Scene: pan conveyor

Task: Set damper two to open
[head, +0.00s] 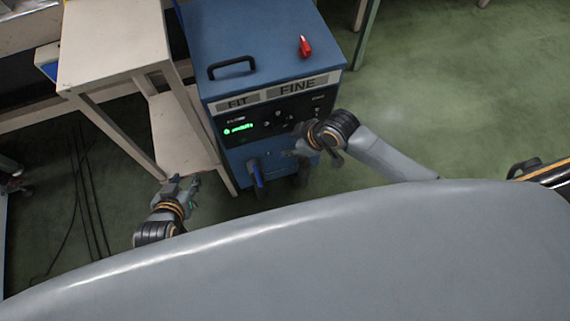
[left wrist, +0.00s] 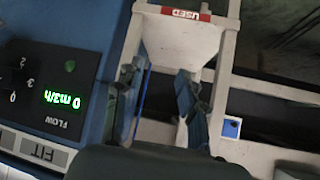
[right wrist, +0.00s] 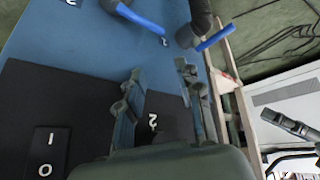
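The blue cabinet (head: 260,45) carries a black control panel and dampers with blue lever handles low on its front. One blue lever (head: 257,175) shows in the head view. The right wrist view shows two levers on dark pipe stubs, one at the top (right wrist: 140,16) and one farther right (right wrist: 215,38). A small "2" label (right wrist: 163,41) sits on the blue face between them. My right gripper (right wrist: 162,95) is open and empty in front of the panel, apart from both levers. My left gripper (left wrist: 158,92) is open and empty, left of the cabinet.
A green flow display (left wrist: 62,100) reads 0 m3/h. A rocker switch (right wrist: 45,152) is on the panel. A red object (head: 304,46) and a black handle (head: 231,67) are on the cabinet top. A beige table (head: 115,45) stands close at left.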

